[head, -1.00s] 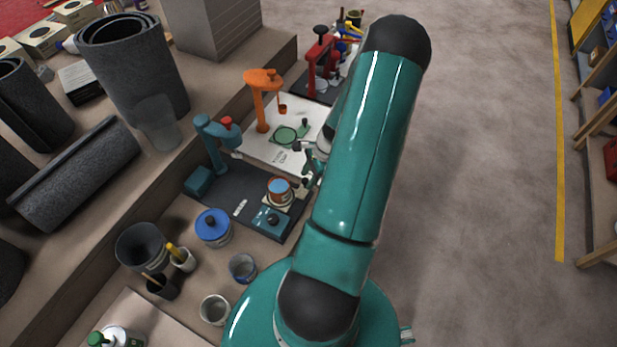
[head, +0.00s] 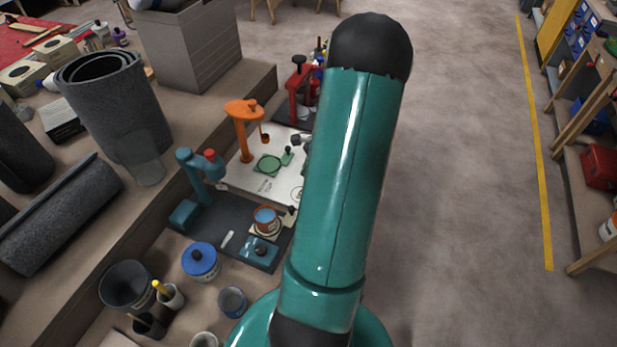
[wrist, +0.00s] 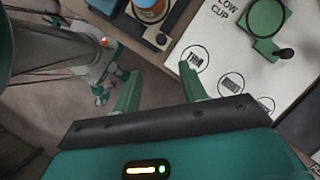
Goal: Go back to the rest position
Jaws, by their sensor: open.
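In the wrist view my gripper (wrist: 160,90) is open, its two green fingers apart with nothing between them. It is over the edge of the white board (wrist: 205,30) marked "FLOW CUP", with bare floor below. In the head view my arm hides the gripper.
On the bench, a dark mat (head: 215,215) holds a blue stand (head: 190,180) and an orange-and-blue cup (head: 265,217). A blue-lidded tin (head: 200,262) and a small pot (head: 232,301) stand nearer. Grey rolls (head: 115,100) are at left. Floor (head: 460,180) right of my arm is clear up to shelves (head: 585,120).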

